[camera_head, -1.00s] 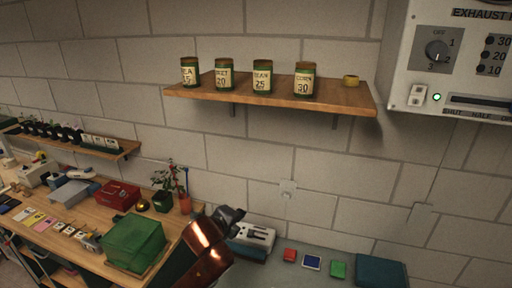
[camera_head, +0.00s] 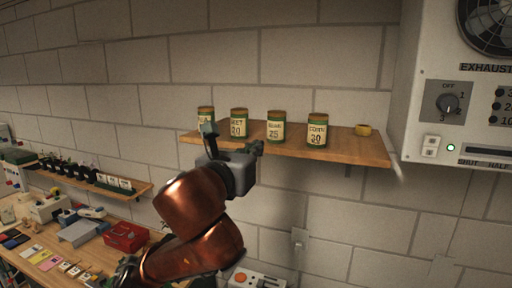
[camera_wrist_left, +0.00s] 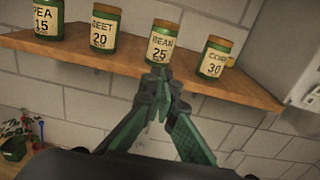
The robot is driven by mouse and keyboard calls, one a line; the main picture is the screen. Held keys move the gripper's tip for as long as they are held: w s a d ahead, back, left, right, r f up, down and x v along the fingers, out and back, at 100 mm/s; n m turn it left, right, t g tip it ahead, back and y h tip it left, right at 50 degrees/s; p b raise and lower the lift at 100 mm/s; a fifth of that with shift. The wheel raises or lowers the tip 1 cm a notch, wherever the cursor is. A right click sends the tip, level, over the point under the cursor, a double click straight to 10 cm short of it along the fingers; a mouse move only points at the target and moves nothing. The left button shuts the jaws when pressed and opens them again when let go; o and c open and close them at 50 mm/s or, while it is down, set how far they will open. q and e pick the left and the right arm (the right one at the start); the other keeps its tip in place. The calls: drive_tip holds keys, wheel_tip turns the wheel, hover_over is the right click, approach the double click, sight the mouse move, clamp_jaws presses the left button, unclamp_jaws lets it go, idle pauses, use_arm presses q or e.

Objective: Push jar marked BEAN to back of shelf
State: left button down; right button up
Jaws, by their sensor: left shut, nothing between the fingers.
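The jar marked BEAN 25 (camera_head: 275,127) stands upright on the wooden wall shelf (camera_head: 345,144), third from the left in a row of green jars with brown lids. In the left wrist view the BEAN jar (camera_wrist_left: 161,42) is straight ahead, just beyond the fingertips. My left gripper (camera_head: 232,140) is raised at the shelf's front edge, and in the left wrist view its green fingers (camera_wrist_left: 160,76) are shut and empty. I cannot tell whether the fingertips touch the jar. My right gripper is not in view.
The BEET jar (camera_head: 239,123) and the CORN jar (camera_head: 317,130) flank the BEAN jar. The PEA jar (camera_wrist_left: 47,20) is farther left. A small yellow object (camera_head: 363,130) sits near the shelf's right end. The exhaust control panel (camera_head: 455,105) is on the wall at right.

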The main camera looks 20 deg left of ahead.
sight(274, 133)
use_arm(q)
drive_tip(key=w+p, duration=0.2)
drive_tip(key=w, duration=0.9)
drive_tip(key=shift+d, duration=0.2)
drive_tip(key=shift+w, duration=0.1)
